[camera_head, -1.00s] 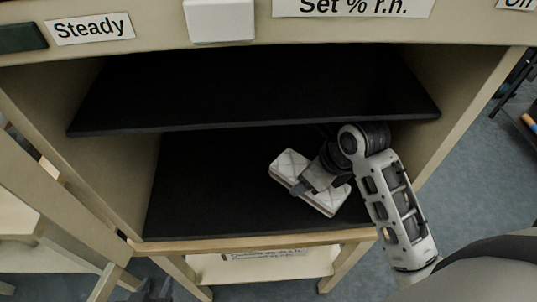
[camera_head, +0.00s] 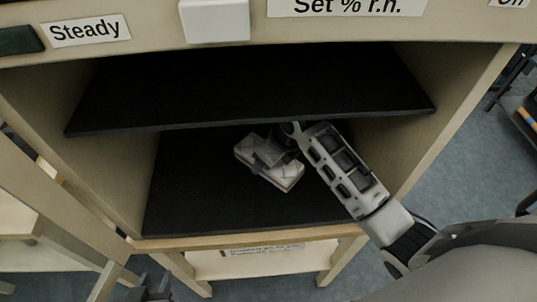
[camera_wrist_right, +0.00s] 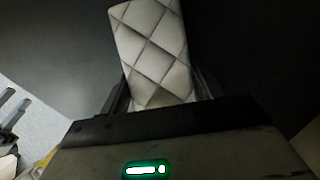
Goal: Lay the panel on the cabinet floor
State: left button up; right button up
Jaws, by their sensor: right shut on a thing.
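The panel (camera_head: 285,178) is a pale quilted block inside the cabinet's lower compartment. My right gripper (camera_head: 267,160) is shut on it and reaches in from the right, below the shelf. The panel's diamond stitching (camera_wrist_right: 152,45) fills the upper middle of the right wrist view, between the fingers. The black cabinet floor (camera_head: 190,205) lies below the panel. I cannot tell whether the panel touches it. My left gripper (camera_head: 150,288) is at the bottom edge of the head view, outside the cabinet, with its dark fingers apart and empty.
A black shelf (camera_head: 250,92) hangs above the floor, close over my right wrist. A wooden front lip (camera_head: 240,242) edges the floor. The cabinet's right wall (camera_head: 440,125) stands beside my right arm. Bare floor lies left and right of the panel.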

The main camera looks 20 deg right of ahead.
jog(key=shift+f, duration=0.1)
jog(key=o, duration=1)
jog(key=shift+c, duration=0.2)
jog(key=v, duration=0.3)
jog(key=s+d, duration=0.2)
jog(key=s, duration=0.1)
jog(key=s+d, duration=0.2)
jog(key=s, duration=0.2)
jog(key=s+d, duration=0.1)
jog(key=s, duration=0.2)
jog(key=shift+s+d+b, duration=0.25)
jog(key=shift+d+b, duration=0.05)
jog(key=shift+d, duration=0.1)
